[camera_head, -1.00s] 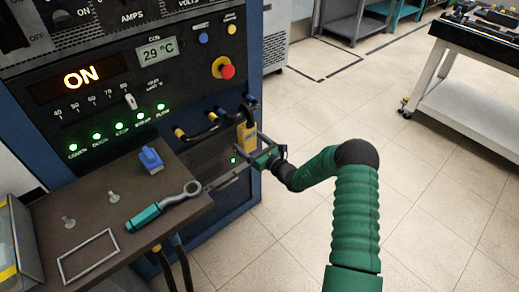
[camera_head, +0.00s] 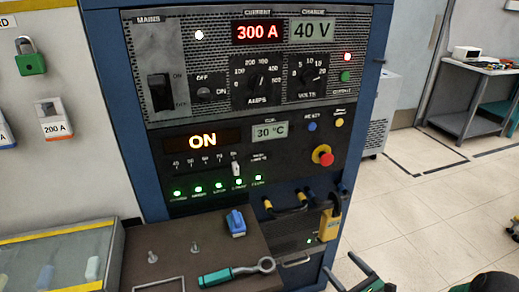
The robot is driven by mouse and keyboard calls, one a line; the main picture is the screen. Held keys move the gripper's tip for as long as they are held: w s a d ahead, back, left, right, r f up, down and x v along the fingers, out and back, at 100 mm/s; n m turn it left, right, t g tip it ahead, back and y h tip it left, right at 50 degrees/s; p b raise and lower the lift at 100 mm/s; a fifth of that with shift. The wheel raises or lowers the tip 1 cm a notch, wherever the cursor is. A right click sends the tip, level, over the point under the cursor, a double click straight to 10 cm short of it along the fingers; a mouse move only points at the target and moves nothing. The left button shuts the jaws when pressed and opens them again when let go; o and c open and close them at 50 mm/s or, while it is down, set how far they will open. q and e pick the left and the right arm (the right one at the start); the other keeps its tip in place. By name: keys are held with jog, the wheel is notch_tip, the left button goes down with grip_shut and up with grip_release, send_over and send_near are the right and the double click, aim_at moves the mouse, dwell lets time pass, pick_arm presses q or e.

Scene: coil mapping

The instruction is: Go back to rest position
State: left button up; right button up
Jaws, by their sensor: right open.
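My right gripper (camera_head: 337,261) shows at the bottom edge, right of the brown shelf, with its two dark fingers apart and nothing between them. Its green body is partly cut off by the frame. It is apart from the cabinet and below the yellow device (camera_head: 330,228) hanging at the panel's right side. My left gripper is not in view.
The blue power cabinet (camera_head: 254,122) reads ON, 300 A, 40 V and 30 °C. Its brown shelf (camera_head: 190,262) holds a teal-handled ring tool (camera_head: 236,272), a blue block (camera_head: 236,222) and two small pegs. A glass-topped case (camera_head: 55,262) stands left.

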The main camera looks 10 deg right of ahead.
jog(key=s+a+r+n+g+y, duration=0.1)
jog(key=s+a+n+g+y, duration=0.2)
jog(key=a+n+g+y, duration=0.85)
jog(key=s+a+f+n+g+h, duration=0.1)
jog(key=s+a+n+g+h, duration=0.5)
jog(key=s+a+n+h, duration=0.6)
jog(key=d+r+n+t+h+p, duration=0.1)
jog(key=r+n+p, duration=0.3)
jog(key=r+p, duration=0.6)
jog(key=s+d+r+n+t+h+p, duration=0.1)
jog(key=d+r+n+p, duration=0.3)
jog(key=r+p, duration=0.6)
jog(key=shift+r+n+t+h+p, duration=0.3)
jog(key=shift+r+n+t+h, duration=0.45)
jog(key=shift+r, duration=2.1)
jog(key=shift+s, duration=0.15)
